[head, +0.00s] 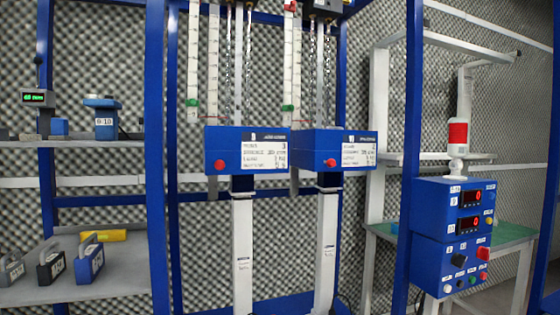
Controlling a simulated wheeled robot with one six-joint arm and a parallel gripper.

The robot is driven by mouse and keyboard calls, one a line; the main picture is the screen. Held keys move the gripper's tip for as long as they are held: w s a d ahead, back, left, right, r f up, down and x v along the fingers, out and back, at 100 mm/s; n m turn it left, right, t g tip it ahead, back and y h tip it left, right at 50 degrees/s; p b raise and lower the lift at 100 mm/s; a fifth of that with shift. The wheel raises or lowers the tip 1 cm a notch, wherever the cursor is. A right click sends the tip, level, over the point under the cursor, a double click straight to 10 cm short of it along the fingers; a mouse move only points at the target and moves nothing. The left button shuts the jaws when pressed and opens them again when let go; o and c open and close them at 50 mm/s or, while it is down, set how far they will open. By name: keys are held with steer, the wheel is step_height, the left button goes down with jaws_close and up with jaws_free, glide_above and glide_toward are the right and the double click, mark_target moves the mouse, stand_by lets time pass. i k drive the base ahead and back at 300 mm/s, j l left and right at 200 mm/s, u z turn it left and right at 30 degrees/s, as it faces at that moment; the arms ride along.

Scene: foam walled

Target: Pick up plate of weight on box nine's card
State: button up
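Two blue boxes stand side by side on white posts in the middle. The left box (230,139) and the right box (308,143) each have a white card on the front and a red button. The left card (264,154) and right card (358,152) carry small print that I cannot read surely. I cannot tell which box is number nine. Handled weights stand on the lower left shelf: a grey one (12,269), a black one (51,266) and a blue one (89,264). Their labels are too small to read. My gripper is not in view.
The upper left shelf holds a green-lit display (38,98) and a blue item with a white label (104,121). Blue frame posts (157,170) stand between shelf and boxes. A blue control panel (455,235) with a red-banded lamp stands right.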

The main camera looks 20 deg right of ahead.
mark_target(89, 262)
steer(key=i+l+u, duration=0.1)
steer(key=u, duration=0.3)
steer(key=i+l+u, duration=0.15)
steer(key=u, duration=0.2)
steer(key=i+l+u, duration=0.1)
steer(key=u, duration=0.3)
steer(key=i+l, duration=0.15)
steer(key=l, duration=0.2)
steer(key=i+l+u, duration=0.15)
steer(key=l, duration=0.2)
steer(key=i+l, duration=0.1)
steer(key=l, duration=0.3)
steer(key=i+l+u, duration=0.15)
steer(key=l, duration=0.6)
steer(key=k+l, duration=0.15)
steer(key=l, duration=0.2)
steer(key=u, duration=0.05)
